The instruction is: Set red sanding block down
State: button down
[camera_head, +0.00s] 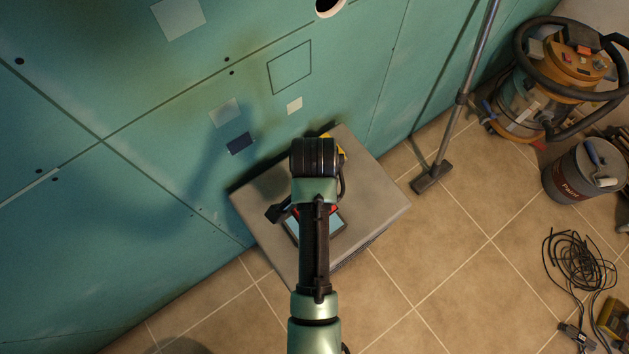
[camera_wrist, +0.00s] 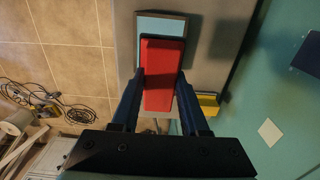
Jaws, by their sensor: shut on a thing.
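The red sanding block (camera_wrist: 162,75) is between the two fingers of my gripper (camera_wrist: 161,88) in the wrist view, and my gripper is shut on it. A small red part of it shows beside my arm in the head view (camera_head: 333,209). Beyond the block is a light blue rectangle with a grey border (camera_wrist: 160,25), on top of the grey box (camera_head: 375,195). The block overlaps this rectangle in the wrist view. I cannot tell whether the block touches it. My arm hides most of the block and rectangle in the head view.
A yellow object (camera_wrist: 208,103) lies on the box near the green wall (camera_head: 160,120). A vacuum cleaner (camera_head: 555,80) with its floor nozzle (camera_head: 432,178), a paint bucket (camera_head: 575,175) and a coiled black cable (camera_head: 578,262) stand or lie to the right. Tiled floor between is clear.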

notch_tip(320, 180, down, 10)
jog(key=shift+s+r+p, duration=0.1)
jog(key=shift+r+p, duration=0.05)
jog(key=shift+p, duration=0.15)
dwell(0.3)
jog(key=shift+c, duration=2.1)
grip_release()
